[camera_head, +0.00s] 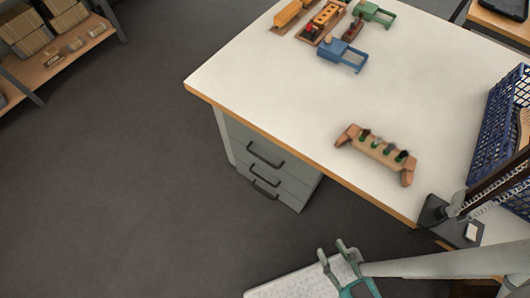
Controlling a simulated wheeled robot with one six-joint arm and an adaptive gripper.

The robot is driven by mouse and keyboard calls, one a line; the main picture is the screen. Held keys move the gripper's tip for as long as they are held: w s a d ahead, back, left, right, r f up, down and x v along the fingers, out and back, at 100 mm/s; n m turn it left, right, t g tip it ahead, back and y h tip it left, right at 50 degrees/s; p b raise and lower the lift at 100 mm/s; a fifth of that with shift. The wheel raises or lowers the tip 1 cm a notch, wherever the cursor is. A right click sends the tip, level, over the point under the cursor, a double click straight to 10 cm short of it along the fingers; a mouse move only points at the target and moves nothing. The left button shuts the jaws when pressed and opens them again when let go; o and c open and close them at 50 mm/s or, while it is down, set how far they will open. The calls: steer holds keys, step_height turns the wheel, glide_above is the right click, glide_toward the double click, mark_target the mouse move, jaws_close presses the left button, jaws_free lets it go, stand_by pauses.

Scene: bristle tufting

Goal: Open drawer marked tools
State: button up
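A grey drawer unit (278,143) stands under the left end of the white workbench (300,115). Its drawers are stacked, with dark bar handles; the upper handle (265,154) and a lower handle (264,178) show, with another close below. The drawers look shut. I cannot read any marking, so I cannot tell which one is tools. My gripper (332,249) is at the bottom centre, below and right of the drawer unit and apart from it. Its two fingers are spread, with nothing between them.
A wooden holder with dark tufts (378,150) lies near the bench's front edge. Blue, green and orange fixtures (342,54) stand at the back. A blue crate (497,118) is at the right. A shelf with boxes (52,65) is upper left. The floor left of the drawers is clear.

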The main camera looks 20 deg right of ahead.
steer(key=w+f+n+g, duration=0.3)
steer(key=w+f+n, duration=0.1)
steer(key=f, duration=1.2)
steer(key=n+t+h, duration=0.2)
steer(key=n+h, duration=0.4)
steer(key=h, duration=0.3)
glide_toward(261, 158)
steer(key=x, duration=1)
steer(key=shift+w+f, duration=0.2)
steer(key=shift+f, duration=0.15)
jaws_close()
